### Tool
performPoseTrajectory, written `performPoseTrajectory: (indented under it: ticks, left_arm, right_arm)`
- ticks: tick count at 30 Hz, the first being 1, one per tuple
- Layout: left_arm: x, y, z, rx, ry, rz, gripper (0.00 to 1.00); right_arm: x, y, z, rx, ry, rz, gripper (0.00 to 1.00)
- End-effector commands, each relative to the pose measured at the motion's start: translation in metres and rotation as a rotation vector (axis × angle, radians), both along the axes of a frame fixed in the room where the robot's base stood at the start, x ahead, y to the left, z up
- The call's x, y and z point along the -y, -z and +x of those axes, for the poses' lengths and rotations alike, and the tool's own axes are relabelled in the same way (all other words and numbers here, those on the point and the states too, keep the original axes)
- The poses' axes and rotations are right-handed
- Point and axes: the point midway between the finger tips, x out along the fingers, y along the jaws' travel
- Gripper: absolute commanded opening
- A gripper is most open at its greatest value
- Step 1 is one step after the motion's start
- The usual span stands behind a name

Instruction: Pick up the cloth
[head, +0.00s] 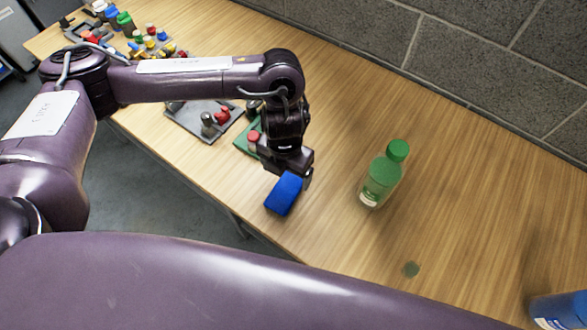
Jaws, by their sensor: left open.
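A blue folded cloth or pad (284,194) lies on the wooden table near its front edge. My left gripper (290,176) points down right at the far end of the blue cloth. Its fingers are partly hidden, and I cannot tell whether they touch the cloth. The gripper is open. My right gripper is not in view.
A green bottle (383,176) stands right of the gripper. A blue container (560,311) is at the lower right. A grey tray (190,122) with small parts lies left. A block wall (470,60) bounds the back.

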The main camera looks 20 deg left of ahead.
Motion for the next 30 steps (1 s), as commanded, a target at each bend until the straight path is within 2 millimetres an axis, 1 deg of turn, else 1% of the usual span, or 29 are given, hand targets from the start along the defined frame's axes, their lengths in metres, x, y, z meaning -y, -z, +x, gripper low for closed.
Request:
performPoseTrajectory:
  ticks: [2, 4, 10, 12, 14, 16, 19, 24, 27, 28, 30]
  left_arm:
    - [-0.001, 0.004, -0.001, -0.004, 0.000, 0.004, 0.85]
    - [-0.002, 0.011, -0.001, -0.006, 0.000, 0.006, 0.85]
    - [-0.001, 0.032, -0.001, -0.005, 0.000, 0.004, 0.85]
    - [-0.001, 0.041, -0.001, -0.006, 0.000, 0.007, 0.85]
    - [0.000, 0.050, 0.000, -0.005, -0.002, 0.005, 0.85]
    - [0.001, 0.062, 0.000, -0.004, -0.001, 0.004, 0.85]
    - [0.000, 0.073, 0.000, -0.004, 0.000, 0.004, 0.85]
    - [0.000, 0.078, 0.001, 0.000, 0.000, 0.003, 0.85]
    - [0.001, 0.078, 0.001, -0.001, 0.000, 0.003, 0.85]
    - [0.001, 0.078, 0.001, -0.001, 0.000, 0.003, 0.82]
    - [0.001, 0.078, 0.001, -0.001, 0.000, 0.003, 0.73]
  right_arm:
    - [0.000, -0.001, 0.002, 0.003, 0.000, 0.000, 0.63]
    - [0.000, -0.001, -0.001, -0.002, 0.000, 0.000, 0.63]
    - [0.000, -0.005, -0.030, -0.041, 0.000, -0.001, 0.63]
    - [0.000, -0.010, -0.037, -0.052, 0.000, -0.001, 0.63]
    - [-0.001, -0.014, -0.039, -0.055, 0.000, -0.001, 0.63]
    - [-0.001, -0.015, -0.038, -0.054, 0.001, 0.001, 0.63]
    - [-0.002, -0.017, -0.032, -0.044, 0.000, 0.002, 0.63]
    - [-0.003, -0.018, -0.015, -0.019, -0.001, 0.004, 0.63]
    - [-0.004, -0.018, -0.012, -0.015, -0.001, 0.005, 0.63]
    - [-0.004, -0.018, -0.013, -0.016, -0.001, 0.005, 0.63]
    - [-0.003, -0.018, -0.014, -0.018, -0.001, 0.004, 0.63]
